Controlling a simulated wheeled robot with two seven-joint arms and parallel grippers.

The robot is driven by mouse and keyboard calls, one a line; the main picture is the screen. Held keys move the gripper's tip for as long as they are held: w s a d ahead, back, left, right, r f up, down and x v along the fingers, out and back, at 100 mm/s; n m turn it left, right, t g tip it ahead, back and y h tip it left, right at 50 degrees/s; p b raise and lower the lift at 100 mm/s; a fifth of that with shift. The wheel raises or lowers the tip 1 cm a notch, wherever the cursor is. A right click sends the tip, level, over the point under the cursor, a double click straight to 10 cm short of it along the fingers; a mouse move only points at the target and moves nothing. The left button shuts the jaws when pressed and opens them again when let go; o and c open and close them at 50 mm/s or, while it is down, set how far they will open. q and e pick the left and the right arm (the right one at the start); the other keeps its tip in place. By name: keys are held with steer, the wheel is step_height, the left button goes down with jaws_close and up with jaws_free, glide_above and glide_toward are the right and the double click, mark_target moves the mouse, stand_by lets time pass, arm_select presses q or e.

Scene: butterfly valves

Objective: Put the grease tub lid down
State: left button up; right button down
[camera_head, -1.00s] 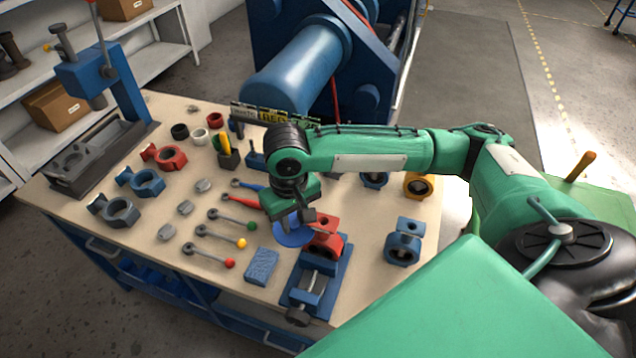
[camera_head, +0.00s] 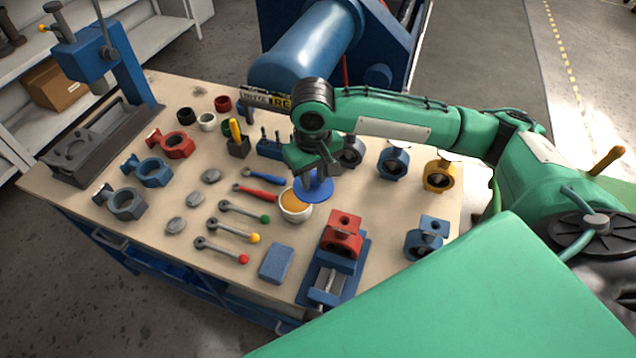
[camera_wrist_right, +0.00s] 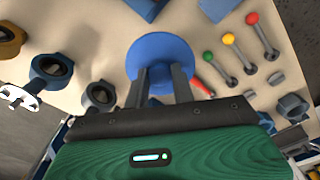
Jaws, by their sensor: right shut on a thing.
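The grease tub lid is a blue disc (camera_head: 313,188), held by my right gripper (camera_head: 316,170) above the bench. In the right wrist view the lid (camera_wrist_right: 162,58) shows at the tips of the fingers (camera_wrist_right: 160,80), which are shut on it. The open grease tub (camera_head: 294,206), pale with orange-yellow grease inside, stands on the bench just left of and below the lid in the head view. The lid hides part of its rim. My left gripper is not in view.
A red valve body (camera_head: 342,232) sits in a blue vise (camera_head: 325,285) in front of the tub. Handles with coloured knobs (camera_head: 228,250) lie to the left, beside a blue sponge (camera_head: 277,264). Blue (camera_head: 393,163) and yellow (camera_head: 440,174) valves stand to the right.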

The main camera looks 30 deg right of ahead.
steer(key=shift+n, duration=0.5)
steer(key=w, duration=0.1)
steer(key=w+d, duration=0.1)
steer(key=w+r, duration=0.1)
steer(key=w, duration=0.1)
steer(key=shift+d+r, duration=0.1)
steer(key=shift+d, duration=0.1)
steer(key=w+d+r+n+p, duration=0.1)
steer(key=w+d+r+n, duration=0.15)
steer(key=w+d, duration=0.35)
steer(key=f, duration=0.4)
steer(key=f+p, duration=0.1)
steer(key=f, duration=0.4)
steer(key=w+a+f+p, duration=0.1)
steer(key=f, duration=0.4)
steer(key=shift+f, duration=0.2)
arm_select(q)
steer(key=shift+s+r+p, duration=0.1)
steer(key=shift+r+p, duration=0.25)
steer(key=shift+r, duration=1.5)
arm_select(e)
steer(key=shift+f, duration=2.6)
steer(key=shift+f, duration=0.1)
steer(key=c, duration=1.2)
jaws_free()
steer(key=shift+o, duration=0.2)
